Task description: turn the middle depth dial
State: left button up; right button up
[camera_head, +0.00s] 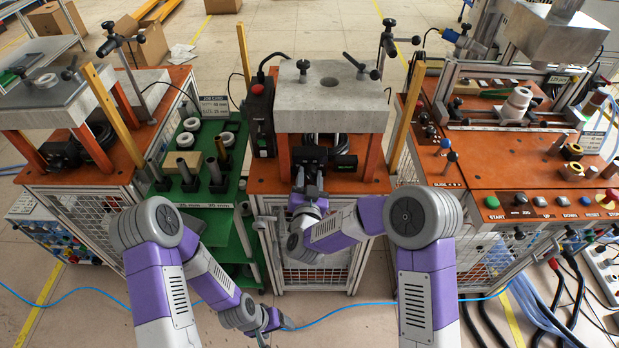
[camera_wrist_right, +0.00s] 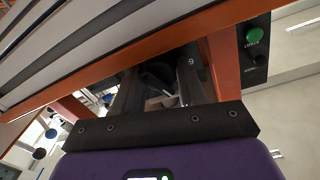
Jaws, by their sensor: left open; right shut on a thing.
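The middle depth dial sits on the black unit (camera_head: 343,161) under the middle station's grey plate; in the head view my gripper mostly hides the dial. My right gripper (camera_head: 309,180) reaches in at the front of this unit. In the right wrist view its two dark fingers (camera_wrist_right: 162,95) close around the dark dial (camera_wrist_right: 158,76), which is shadowed and partly hidden, with a pale piece showing between the fingers. My left gripper (camera_head: 262,338) hangs low in front of the stations, open and away from the dial.
The grey plate (camera_head: 330,98) on orange posts stands right above my right gripper. A green rack (camera_head: 205,160) with metal cylinders and rings is on the left. The right station has a front button panel (camera_head: 545,203). A blue hose (camera_head: 375,306) crosses the floor.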

jog(key=shift+f+n, duration=0.1)
jog(key=shift+n, duration=0.4)
jog(key=n, duration=0.3)
jog(key=shift+s, duration=0.1)
jog(key=shift+f+n, duration=0.1)
jog(key=shift+n, duration=2.2)
jog(key=o, duration=1)
jog(key=shift+o, duration=0.2)
